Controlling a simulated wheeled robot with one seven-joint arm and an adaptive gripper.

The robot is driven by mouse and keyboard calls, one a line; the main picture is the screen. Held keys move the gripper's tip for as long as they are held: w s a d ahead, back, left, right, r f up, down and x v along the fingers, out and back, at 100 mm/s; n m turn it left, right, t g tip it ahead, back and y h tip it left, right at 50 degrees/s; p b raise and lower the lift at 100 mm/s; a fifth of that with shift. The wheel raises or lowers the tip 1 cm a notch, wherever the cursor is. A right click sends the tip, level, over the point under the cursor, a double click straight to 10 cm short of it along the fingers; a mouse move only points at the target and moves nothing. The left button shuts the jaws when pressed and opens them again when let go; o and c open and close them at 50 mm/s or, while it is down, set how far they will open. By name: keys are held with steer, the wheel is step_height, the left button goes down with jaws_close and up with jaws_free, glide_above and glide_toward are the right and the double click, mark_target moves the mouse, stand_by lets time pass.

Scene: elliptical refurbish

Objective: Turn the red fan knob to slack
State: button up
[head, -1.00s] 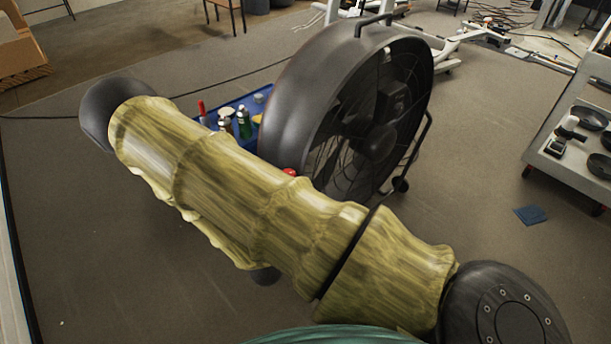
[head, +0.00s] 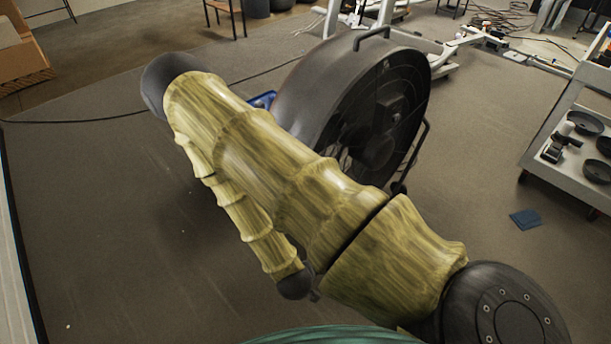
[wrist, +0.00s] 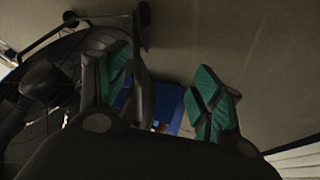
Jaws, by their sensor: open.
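The large black drum fan (head: 306,88) stands on the floor beyond my arm in the head view, its grille facing right. Its grille and frame also show at the left of the wrist view (wrist: 45,80). The red fan knob is hidden behind my arm in the head view, and I cannot make it out in the wrist view. My gripper (wrist: 162,82) is open, with its two teal-padded fingers apart and nothing visible held between them. The left finger overlaps the fan's frame in the wrist view; I cannot tell whether they touch. The gripper is hidden in the head view.
A blue tray (head: 263,99) is mostly hidden behind my arm and also shows between the fingers (wrist: 172,120). A grey cart (head: 562,172) with black pans stands at right. A blue cloth (head: 525,219) lies on the floor. The floor at left is clear.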

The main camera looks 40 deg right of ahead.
steer(key=s+a+n+g+y+p, duration=0.1)
steer(key=s+a, duration=0.1)
steer(key=s, duration=0.3)
steer(key=shift+s+a+r+g+y, duration=0.15)
steer(key=shift+s+a+g+y, duration=0.1)
steer(key=shift+a+g+y, duration=0.15)
